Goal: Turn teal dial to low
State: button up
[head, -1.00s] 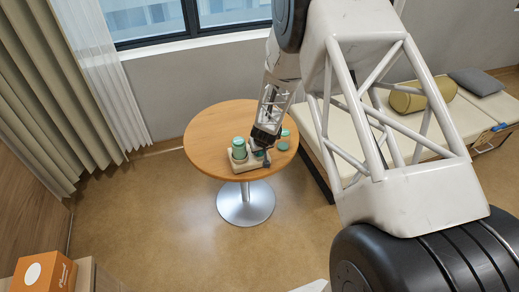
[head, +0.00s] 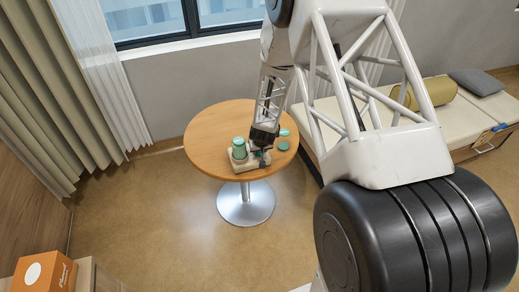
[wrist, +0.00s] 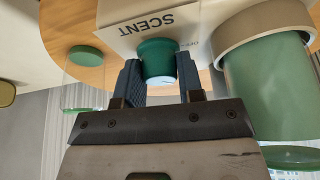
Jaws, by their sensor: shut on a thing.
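The dial (wrist: 157,58) is a dark teal knob with a pale end face. It projects from the front of a cream-white device (wrist: 135,18) marked SCENT. My gripper (wrist: 157,78) has one dark blue finger on each side of the dial and is shut on it. In the head view the device (head: 240,167) sits near the front edge of the round table, with my gripper (head: 264,150) at its right end. The dial's setting marks are mostly hidden or unreadable, so I cannot tell which setting it points to.
A green cylinder (wrist: 268,85) stands in a cream holder on the device, close beside my gripper. A clear container with a green disc (wrist: 86,53) is on the wooden table (head: 205,125). A bed (head: 460,125) is at the right; the table's left side is clear.

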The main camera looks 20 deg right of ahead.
dwell(0.8)
jog(key=o, duration=0.9)
jog(key=shift+s+r, duration=0.1)
jog(key=shift+r, duration=0.1)
jog(key=shift+v, duration=3.6)
jog(key=shift+a, duration=0.1)
